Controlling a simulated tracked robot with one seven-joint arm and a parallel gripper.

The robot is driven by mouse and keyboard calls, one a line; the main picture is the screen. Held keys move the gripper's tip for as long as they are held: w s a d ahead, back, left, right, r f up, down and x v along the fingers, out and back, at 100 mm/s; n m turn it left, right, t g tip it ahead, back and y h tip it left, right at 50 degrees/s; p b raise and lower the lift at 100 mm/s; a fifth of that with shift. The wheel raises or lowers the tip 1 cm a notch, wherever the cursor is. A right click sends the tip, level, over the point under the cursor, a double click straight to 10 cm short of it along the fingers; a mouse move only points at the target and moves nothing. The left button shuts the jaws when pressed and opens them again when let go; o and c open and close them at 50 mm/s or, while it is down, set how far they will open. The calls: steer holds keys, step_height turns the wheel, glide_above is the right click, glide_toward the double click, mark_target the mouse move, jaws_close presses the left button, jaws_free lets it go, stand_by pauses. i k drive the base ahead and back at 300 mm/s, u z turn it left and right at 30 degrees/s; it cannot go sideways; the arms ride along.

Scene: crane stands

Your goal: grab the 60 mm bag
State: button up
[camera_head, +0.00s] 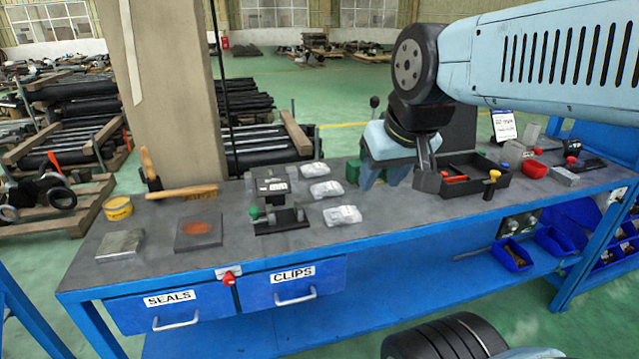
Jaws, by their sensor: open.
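Three small clear-white bags lie in a column on the grey bench top: a far bag (314,169), a middle bag (326,188) and a near bag (342,215). Their markings are too small to read, so I cannot tell which is the 60 mm one. My gripper (385,181) is open and points down, to the right of the bags and apart from them. It appears empty. My wrist and gripper hide part of the bench behind them.
A dark fixture (274,200) stands just left of the bags. A black tray (475,178) with red- and yellow-handled tools lies right of my gripper. A green object (352,170) is partly hidden behind the gripper. The bench front right of the near bag is clear.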

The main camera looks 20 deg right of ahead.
mark_target(330, 189)
steer(key=z, duration=0.4)
steer(key=i, duration=1)
steer(key=u, duration=0.4)
